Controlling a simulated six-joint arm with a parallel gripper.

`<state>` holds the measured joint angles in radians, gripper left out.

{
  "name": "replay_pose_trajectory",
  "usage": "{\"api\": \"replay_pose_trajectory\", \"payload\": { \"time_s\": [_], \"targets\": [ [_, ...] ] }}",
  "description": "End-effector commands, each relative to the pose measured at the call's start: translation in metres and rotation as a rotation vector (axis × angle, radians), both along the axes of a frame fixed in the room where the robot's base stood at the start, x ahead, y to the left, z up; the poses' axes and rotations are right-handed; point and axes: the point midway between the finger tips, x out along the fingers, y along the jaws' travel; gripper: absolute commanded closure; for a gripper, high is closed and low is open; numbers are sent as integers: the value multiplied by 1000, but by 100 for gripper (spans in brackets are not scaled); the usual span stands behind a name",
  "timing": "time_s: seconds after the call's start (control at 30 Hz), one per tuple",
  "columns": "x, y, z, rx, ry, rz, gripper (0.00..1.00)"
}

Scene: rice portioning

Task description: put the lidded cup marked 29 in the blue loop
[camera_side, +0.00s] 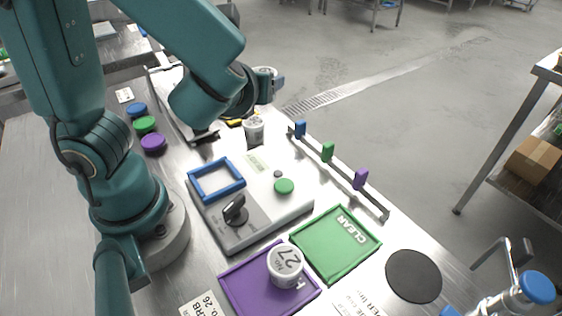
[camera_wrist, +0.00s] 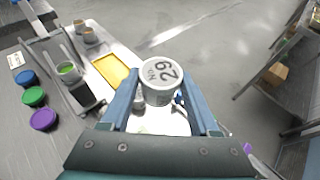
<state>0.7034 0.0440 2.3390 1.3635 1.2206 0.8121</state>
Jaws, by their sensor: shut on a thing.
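The lidded cup marked 29 (camera_wrist: 161,80) is white and sits between the two blue fingers of my gripper (camera_wrist: 166,100) in the wrist view, its marked lid facing the camera. My gripper (camera_side: 272,80) is shut on it, high above the far end of the bench in the side view, where the cup is mostly hidden. The blue loop (camera_side: 226,193), a square frame, lies on the grey device nearer the camera, to the left of and below my gripper. Nothing stands inside it.
A cup marked 27 (camera_side: 285,262) stands on the purple tray (camera_side: 240,288). The green tray (camera_side: 310,262) is empty. Another white cup (camera_side: 253,131) stands behind the device. A rail with coloured tabs (camera_side: 345,177) runs along the bench edge. A black knob (camera_side: 235,209) rises near the loop.

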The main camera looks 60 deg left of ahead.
Motion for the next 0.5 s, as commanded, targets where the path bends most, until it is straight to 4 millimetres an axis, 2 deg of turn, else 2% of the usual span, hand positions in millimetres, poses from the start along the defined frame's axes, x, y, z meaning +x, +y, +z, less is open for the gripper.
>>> {"api": "replay_pose_trajectory", "payload": {
  "time_s": [0.1, 0.3, 0.4, 0.5],
  "targets": [
    [11, -18, 18, -5, -8, -125, 95],
    [20, -30, 27, 3, 0, -242, 95],
    [17, -26, 23, 6, 6, -198, 95],
    [8, -13, 10, 11, 11, -95, 95]
  ]
}}
